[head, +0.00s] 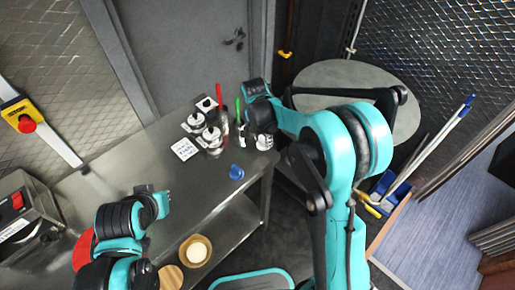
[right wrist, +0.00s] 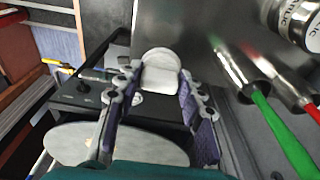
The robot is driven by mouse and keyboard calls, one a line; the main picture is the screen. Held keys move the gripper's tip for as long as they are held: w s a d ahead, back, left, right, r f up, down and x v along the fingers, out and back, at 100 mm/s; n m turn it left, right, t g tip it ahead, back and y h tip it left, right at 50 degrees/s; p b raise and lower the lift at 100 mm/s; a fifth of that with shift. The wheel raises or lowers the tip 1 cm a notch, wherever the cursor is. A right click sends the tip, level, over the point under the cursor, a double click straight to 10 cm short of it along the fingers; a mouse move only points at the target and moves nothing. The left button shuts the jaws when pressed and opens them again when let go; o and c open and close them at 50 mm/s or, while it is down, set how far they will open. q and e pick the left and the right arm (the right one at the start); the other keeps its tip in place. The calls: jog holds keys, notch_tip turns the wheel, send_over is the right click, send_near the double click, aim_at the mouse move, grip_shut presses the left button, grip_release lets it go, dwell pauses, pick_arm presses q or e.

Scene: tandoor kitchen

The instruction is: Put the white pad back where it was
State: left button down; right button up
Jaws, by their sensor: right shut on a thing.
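The white pad (right wrist: 161,76) is between the fingertips of my right gripper (right wrist: 158,90) in the right wrist view. It is pale with a rounded top edge, and the fingers close on its sides. In the head view my right gripper (head: 262,122) is at the far right corner of the steel table, beside the green-handled and red-handled tools; the pad is hard to make out there. My left gripper (head: 157,200) is over the near left part of the table, and its fingers are too unclear to read.
A round grey table (head: 340,78) stands behind my right arm. Blue-handled tools (head: 425,150) lean at the right.

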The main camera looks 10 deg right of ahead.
aim_at(258, 147)
jog(key=shift+w+a+f, duration=0.25)
jog(key=shift+a+f, duration=0.3)
jog(key=shift+a, duration=0.25)
jog(key=shift+a+f, duration=0.1)
jog(key=shift+f, duration=0.15)
notch_tip(258, 147, down, 4)
jog(key=shift+r+b, duration=0.15)
jog(key=shift+b, duration=0.5)
jog(key=shift+r, duration=0.1)
jog(key=o, duration=1)
